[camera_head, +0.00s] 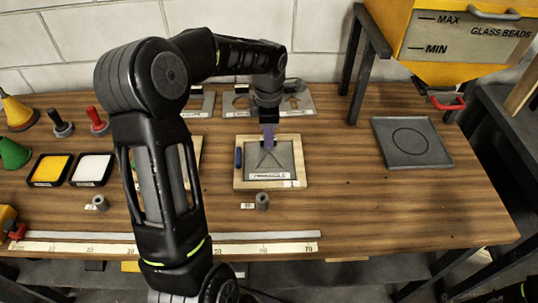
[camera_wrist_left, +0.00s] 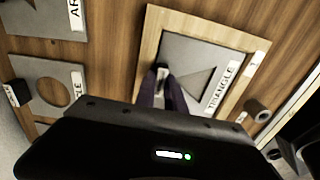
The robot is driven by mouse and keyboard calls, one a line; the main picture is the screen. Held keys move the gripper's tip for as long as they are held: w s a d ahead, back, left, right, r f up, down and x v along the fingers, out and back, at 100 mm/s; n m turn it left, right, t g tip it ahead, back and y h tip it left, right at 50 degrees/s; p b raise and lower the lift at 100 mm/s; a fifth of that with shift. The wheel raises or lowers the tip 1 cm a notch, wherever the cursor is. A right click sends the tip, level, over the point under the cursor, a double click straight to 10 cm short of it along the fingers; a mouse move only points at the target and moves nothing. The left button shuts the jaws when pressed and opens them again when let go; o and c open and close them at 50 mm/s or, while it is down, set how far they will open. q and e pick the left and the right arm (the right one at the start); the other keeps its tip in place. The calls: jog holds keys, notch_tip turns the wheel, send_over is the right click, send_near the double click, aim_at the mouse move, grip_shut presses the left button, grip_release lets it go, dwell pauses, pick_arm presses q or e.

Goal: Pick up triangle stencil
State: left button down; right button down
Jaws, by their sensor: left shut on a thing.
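The triangle stencil (camera_head: 287,158) is a grey plate with a triangular cutout and a white TRIANGLE label. It lies within the pale wooden frame (camera_head: 239,182) near the middle of the table. My left gripper (camera_head: 269,141) comes down from above at its far edge, its purplish fingers shut on the stencil there. The left wrist view also shows the stencil (camera_wrist_left: 222,58) with the fingers (camera_wrist_left: 163,82) at its edge; the exact grip is partly hidden. I cannot tell whether the stencil is lifted. My right gripper is not in view.
Other grey stencils (camera_head: 298,106) lie behind the frame. A grey plate with a circle (camera_head: 411,143) lies to the right. Small trays of yellow (camera_head: 50,168) and white (camera_head: 92,168) are at left. A long ruler (camera_head: 290,247) runs along the front. The right front of the table is clear.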

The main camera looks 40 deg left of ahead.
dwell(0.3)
pick_arm(q)
notch_tip(320, 180, up, 10)
jog(key=b, duration=0.1)
dwell(0.4)
dwell(0.4)
